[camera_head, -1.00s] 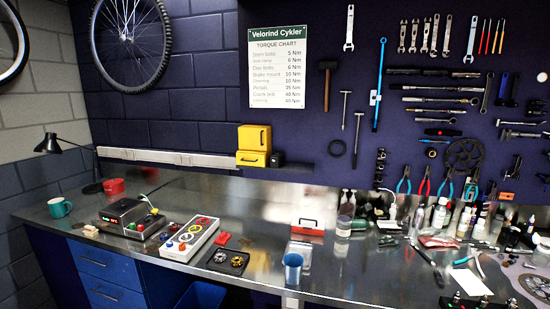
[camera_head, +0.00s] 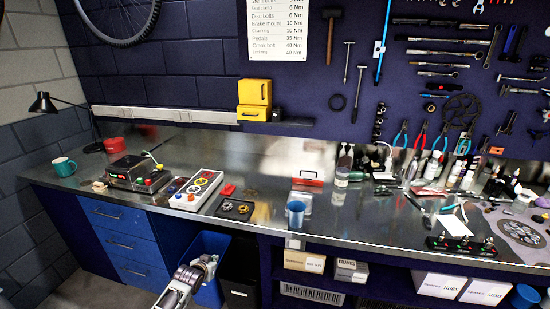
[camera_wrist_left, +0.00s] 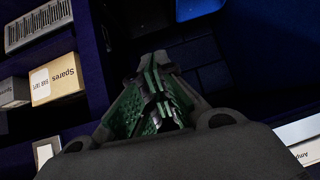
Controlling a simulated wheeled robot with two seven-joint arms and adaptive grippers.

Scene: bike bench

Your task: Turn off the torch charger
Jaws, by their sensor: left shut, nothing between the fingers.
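Two devices on the bench could be the torch charger, and the label of neither is readable. One is a dark metal box (camera_head: 138,174) at the left of the bench, with red, green and yellow knobs. The other is a low black unit (camera_head: 462,246) with several green lights near the right front edge. My left gripper (camera_head: 200,270) is low in front of the bench, below its top and apart from both devices. In the left wrist view the gripper (camera_wrist_left: 155,65) has its fingers together and empty. My right gripper is not in view.
A white control box (camera_head: 192,190) with coloured buttons stands beside the dark metal box. A blue cup (camera_head: 296,214) is near the front edge. A blue bin (camera_head: 208,248) stands under the bench, and boxes (camera_head: 304,261) sit on the lower shelf.

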